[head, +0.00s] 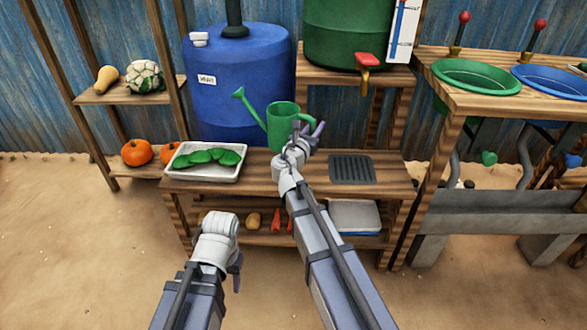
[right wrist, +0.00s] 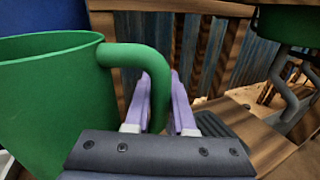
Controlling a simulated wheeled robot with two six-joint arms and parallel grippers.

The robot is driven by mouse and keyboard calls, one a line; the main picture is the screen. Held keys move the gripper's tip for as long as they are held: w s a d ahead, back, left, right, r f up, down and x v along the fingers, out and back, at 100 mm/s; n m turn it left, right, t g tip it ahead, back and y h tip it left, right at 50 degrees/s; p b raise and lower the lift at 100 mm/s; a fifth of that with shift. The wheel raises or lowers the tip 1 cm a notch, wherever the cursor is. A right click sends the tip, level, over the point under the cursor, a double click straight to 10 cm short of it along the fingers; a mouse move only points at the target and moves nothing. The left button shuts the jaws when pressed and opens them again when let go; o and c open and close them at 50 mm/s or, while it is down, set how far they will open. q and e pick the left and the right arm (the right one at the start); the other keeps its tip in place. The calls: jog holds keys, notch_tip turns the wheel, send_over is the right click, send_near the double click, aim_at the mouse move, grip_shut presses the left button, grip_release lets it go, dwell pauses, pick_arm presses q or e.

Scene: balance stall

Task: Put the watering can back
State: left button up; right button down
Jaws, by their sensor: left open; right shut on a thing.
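The green watering can (head: 281,124) is upright at the wooden bench, in front of the blue barrel, with its spout to the left. My right gripper (head: 314,133) is shut on its handle. In the right wrist view the can (right wrist: 50,95) fills the left side, and its handle runs down between the purple fingers of the gripper (right wrist: 162,105). I cannot tell whether the can's base touches the bench top; my right arm hides part of it. My left gripper (head: 236,272) is low in front of the bench, empty, its fingers mostly hidden by the wrist.
On the bench (head: 262,172) are a white tray (head: 205,174) of green vegetables at left and a dark slotted mat (head: 352,169) at right. The blue barrel (head: 238,80) stands behind. A green tank (head: 345,35) with a red tap (head: 367,62) is above right.

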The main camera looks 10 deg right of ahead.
jog(key=shift+d+f+b, duration=0.1)
jog(key=shift+f+b, duration=4.85)
jog(key=shift+b, duration=0.05)
jog(key=shift+f, duration=0.2)
jog(key=c, duration=0.8)
grip_release()
jog(key=shift+r, duration=0.1)
jog(key=shift+o, duration=0.2)
jog(key=shift+r, duration=0.2)
jog(key=v, duration=1.2)
jog(key=shift+f, duration=0.1)
